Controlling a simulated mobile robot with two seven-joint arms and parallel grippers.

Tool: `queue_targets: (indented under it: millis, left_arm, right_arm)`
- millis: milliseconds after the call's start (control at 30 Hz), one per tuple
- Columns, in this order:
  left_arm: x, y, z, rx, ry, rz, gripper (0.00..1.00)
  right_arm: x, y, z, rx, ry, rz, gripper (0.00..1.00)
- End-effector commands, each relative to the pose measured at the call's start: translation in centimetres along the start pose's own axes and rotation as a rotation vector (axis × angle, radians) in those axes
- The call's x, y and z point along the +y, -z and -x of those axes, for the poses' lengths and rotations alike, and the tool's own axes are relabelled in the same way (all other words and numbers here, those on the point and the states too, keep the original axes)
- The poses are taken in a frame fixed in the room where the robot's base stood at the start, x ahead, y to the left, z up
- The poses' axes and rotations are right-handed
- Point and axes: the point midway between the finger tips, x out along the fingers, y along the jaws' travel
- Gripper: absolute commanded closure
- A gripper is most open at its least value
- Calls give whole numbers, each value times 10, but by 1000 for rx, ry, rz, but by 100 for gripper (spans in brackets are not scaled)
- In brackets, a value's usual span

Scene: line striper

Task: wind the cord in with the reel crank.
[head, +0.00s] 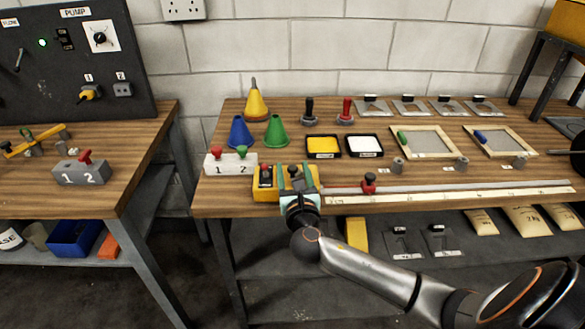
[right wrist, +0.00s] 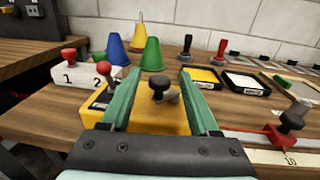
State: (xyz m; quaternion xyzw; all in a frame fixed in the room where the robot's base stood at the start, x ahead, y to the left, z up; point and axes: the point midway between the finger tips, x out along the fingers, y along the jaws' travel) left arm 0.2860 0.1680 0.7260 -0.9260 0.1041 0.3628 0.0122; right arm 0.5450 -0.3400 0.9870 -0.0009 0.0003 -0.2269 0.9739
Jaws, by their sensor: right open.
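A yellow box (head: 266,194) stands at the front left of the right bench. The reel crank's dark knob (right wrist: 158,83) rises from the box top. My right gripper (right wrist: 159,92) has its two green fingers apart, one on each side of the knob in the picture; contact cannot be told. In the head view this gripper (head: 299,186) partly covers the box. A red cord (right wrist: 245,134) runs from the box side toward a red slider with a dark knob (head: 369,182) on the long rail (head: 450,190). My left gripper is not in view.
A white block with red and green knobs (head: 230,168) stands close left of the box. Blue, green and yellow cones (head: 256,104) stand behind. Yellow and white ink pads (head: 324,147) lie to the right. A gap separates this bench from the left one.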

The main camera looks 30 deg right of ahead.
Motion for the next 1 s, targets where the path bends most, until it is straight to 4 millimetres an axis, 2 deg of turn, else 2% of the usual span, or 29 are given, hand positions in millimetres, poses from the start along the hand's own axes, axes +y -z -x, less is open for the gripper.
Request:
queue_targets:
  millis: [133,400,933,1000]
  left_arm:
    - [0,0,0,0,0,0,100]
    - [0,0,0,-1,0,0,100]
    - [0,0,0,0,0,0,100]
    - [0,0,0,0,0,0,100]
  right_arm:
    - [0,0,-8,1,-1,-2,38]
    - [0,0,-8,1,-1,-2,39]
    - [0,0,-8,1,-1,-1,99]
    - [0,0,-8,1,-2,-1,100]
